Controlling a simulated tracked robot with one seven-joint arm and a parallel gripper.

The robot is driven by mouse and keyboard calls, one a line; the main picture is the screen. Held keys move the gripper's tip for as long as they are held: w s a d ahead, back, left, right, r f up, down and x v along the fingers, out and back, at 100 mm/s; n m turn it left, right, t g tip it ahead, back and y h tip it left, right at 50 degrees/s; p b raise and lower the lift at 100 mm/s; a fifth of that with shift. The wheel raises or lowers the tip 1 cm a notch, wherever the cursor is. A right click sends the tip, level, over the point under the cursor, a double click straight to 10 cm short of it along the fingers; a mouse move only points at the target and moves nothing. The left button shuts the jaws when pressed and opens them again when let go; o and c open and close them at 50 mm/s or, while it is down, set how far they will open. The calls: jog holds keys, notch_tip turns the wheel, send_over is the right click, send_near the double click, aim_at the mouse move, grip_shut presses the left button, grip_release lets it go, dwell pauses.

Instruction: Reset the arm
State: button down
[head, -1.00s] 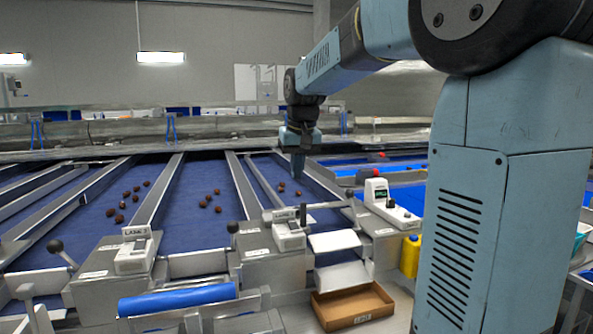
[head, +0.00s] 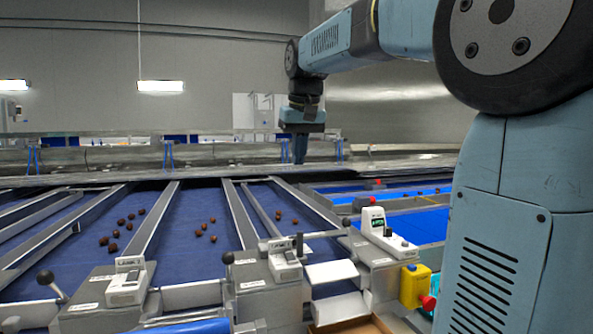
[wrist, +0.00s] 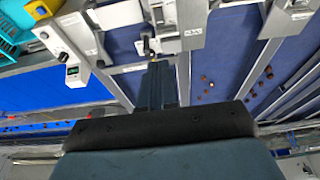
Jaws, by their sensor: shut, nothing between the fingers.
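My gripper (head: 300,150) hangs pointing down at the end of my outstretched blue arm, above the far part of the sorting lanes in the head view. It is shut and empty. In the wrist view its dark fingers (wrist: 157,85) lie together, above the lane ends. The gripper is clear of the dates.
Lane-end units with levers and a white scale-like box (head: 375,221) stand in front. The edge of a cardboard tray (head: 350,327) shows at the bottom. Metal rails (head: 240,215) divide the lanes.

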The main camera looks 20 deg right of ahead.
jog(key=shift+s+r, duration=0.2)
jog(key=shift+r, duration=0.25)
jog(key=s+f+t, duration=0.2)
jog(key=s+f, duration=1.9)
jog(key=s, duration=0.2)
notch_tip(320, 180, up, 8)
jog(key=g, duration=0.4)
send_over(289, 251)
jog(key=s, duration=0.3)
jog(key=f, duration=0.4)
jog(key=w+f, duration=0.1)
jog(key=f, duration=0.4)
jog(key=w+f, duration=0.1)
jog(key=f, duration=0.3)
jog(key=shift+w+f, duration=0.2)
jog(key=shift+f, duration=0.2)
